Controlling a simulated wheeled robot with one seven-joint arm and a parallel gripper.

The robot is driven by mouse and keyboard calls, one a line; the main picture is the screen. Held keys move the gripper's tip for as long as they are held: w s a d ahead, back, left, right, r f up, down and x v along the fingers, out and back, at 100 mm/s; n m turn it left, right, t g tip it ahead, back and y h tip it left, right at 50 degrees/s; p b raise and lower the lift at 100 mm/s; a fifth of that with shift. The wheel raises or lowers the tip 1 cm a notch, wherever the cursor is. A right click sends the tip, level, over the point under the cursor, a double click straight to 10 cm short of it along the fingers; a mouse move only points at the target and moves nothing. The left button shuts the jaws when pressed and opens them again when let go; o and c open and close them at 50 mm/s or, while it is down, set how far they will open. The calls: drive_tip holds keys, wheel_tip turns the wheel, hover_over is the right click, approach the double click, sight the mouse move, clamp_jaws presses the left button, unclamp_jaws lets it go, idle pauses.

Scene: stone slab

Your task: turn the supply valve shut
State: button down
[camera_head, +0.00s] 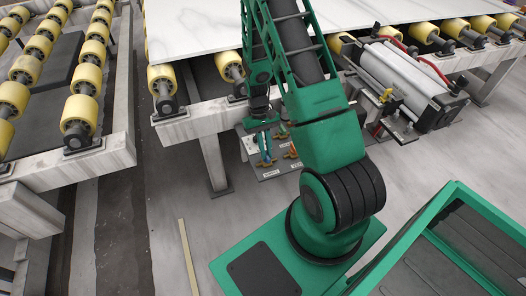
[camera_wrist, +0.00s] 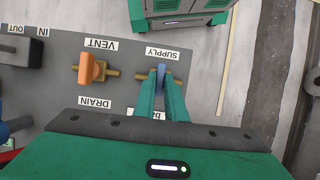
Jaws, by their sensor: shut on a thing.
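The supply valve (camera_wrist: 160,75) has a blue lever on a brass body, beside the SUPPLY label (camera_wrist: 162,53) on the grey valve panel (camera_wrist: 55,85). The blue lever stands crosswise to the brass stubs on either side. My gripper (camera_wrist: 161,88) is shut on this lever, with one green finger on each side. The fingers hide part of the lever and valve body. In the head view my gripper (camera_head: 265,150) reaches down to the panel under the slab table, and the lever is too small to make out clearly.
An orange-handled vent valve (camera_wrist: 90,70) sits close by on the panel. A DRAIN label (camera_wrist: 95,103) and a partly covered label lie near my gripper. The stone slab (camera_head: 215,25) on its roller frame is above and behind. A cylinder unit (camera_head: 400,80) stands right.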

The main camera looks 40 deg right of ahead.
drive_tip(key=shift+w+a, duration=0.15)
drive_tip(key=shift+w, duration=0.15)
drive_tip(key=c, duration=1.8)
unclamp_jaws()
drive_tip(key=shift+s, duration=0.15)
drive_tip(key=v, duration=1)
drive_tip(key=shift+r, duration=0.35)
